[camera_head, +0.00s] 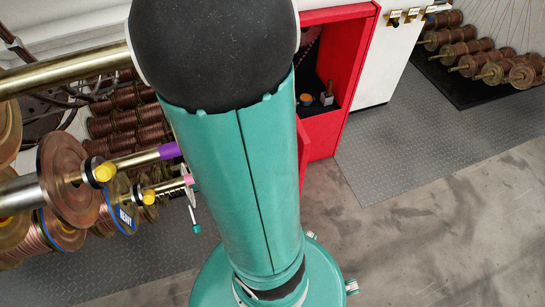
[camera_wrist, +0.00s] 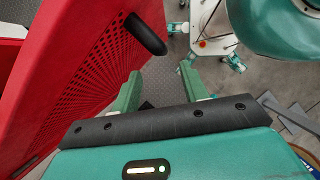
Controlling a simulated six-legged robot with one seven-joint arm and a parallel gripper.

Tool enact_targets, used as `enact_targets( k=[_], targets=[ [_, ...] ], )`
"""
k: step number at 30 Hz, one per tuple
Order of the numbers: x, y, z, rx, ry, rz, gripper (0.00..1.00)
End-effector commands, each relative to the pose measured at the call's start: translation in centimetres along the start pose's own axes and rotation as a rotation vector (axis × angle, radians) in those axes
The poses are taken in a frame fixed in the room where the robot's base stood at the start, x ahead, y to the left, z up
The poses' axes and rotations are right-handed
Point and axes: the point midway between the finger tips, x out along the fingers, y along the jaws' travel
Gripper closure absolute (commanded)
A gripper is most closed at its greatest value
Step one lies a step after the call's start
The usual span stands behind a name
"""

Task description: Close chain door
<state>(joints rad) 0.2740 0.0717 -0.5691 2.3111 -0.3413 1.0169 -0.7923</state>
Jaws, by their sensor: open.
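The red chain door (camera_wrist: 88,75) fills the left of the wrist view. It has a fan of small holes and a black bar handle (camera_wrist: 147,34) near its upper edge. My gripper (camera_wrist: 160,82) is open and empty, with two green fingers apart. The fingers are beside the door's right edge, just below the handle in the picture; I cannot tell whether the left finger touches the door. In the head view the red cabinet (camera_head: 348,85) stands open, and a red panel (camera_head: 303,142), likely the door, shows at its left. My arm hides most of it and the gripper there.
Inside the cabinet sit a blue and yellow item (camera_head: 326,98) and other small objects. Copper spools (camera_head: 70,180) on rods crowd the left. More spools (camera_head: 470,55) lie on a black mat at the upper right. The floor (camera_head: 430,220) at right is clear.

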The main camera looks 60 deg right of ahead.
Motion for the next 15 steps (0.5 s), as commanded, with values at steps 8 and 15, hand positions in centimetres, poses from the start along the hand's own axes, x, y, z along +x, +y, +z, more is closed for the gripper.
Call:
enact_targets(
  k=[8,15],
  targets=[
    [5.7,-0.1,0.2,0.003,-0.005,-0.005,0.56],
    [9.5,0.1,0.1,0.003,-0.002,-0.003,0.56]
  ],
)
